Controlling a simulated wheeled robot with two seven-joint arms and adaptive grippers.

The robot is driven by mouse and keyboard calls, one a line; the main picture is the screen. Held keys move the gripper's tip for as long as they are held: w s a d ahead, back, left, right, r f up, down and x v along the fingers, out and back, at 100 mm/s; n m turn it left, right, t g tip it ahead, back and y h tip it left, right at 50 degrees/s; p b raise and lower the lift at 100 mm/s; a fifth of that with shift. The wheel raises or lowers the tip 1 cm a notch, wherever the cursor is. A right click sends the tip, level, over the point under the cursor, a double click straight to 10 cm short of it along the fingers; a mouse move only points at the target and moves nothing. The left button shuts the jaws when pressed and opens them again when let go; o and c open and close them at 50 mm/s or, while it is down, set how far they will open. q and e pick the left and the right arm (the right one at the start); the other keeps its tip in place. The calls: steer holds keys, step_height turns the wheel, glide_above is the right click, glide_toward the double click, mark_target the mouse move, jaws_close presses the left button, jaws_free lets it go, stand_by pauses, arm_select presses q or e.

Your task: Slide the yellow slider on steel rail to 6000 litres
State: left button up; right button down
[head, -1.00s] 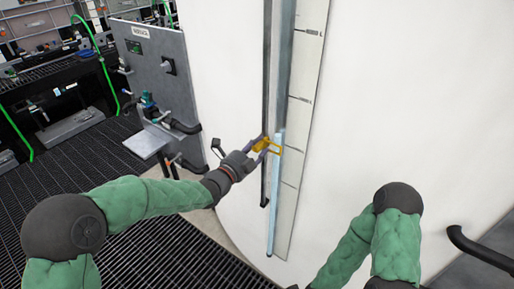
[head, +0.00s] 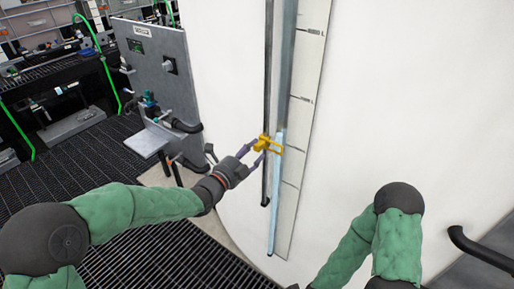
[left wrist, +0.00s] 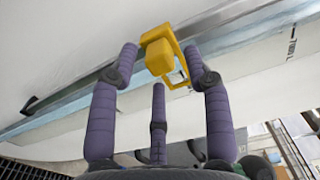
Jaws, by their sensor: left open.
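The yellow slider (head: 266,143) sits on the dark steel rail (head: 267,85), in the lower part of the rail. Its frame reaches right across the light blue sight tube (head: 277,185). A white scale strip (head: 292,170) with black marks stands beside the tube; its lettering is too small to read surely. My left gripper (head: 253,154) is open just left of and below the slider. In the left wrist view the slider (left wrist: 160,55) lies just beyond the tips of the spread purple fingers (left wrist: 165,70), apart from them as far as I can tell. My right gripper is out of view.
The large white tank wall (head: 400,120) fills the right side. A grey panel (head: 155,75) with a small shelf stands left of it. A dark curved pipe (head: 480,250) is at lower right. Dark grating (head: 100,150) covers the floor.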

arm_select(q)
steer(key=v, duration=0.8)
steer(key=shift+s+a, duration=0.2)
steer(key=shift+s, duration=0.05)
steer(key=shift+f, duration=0.1)
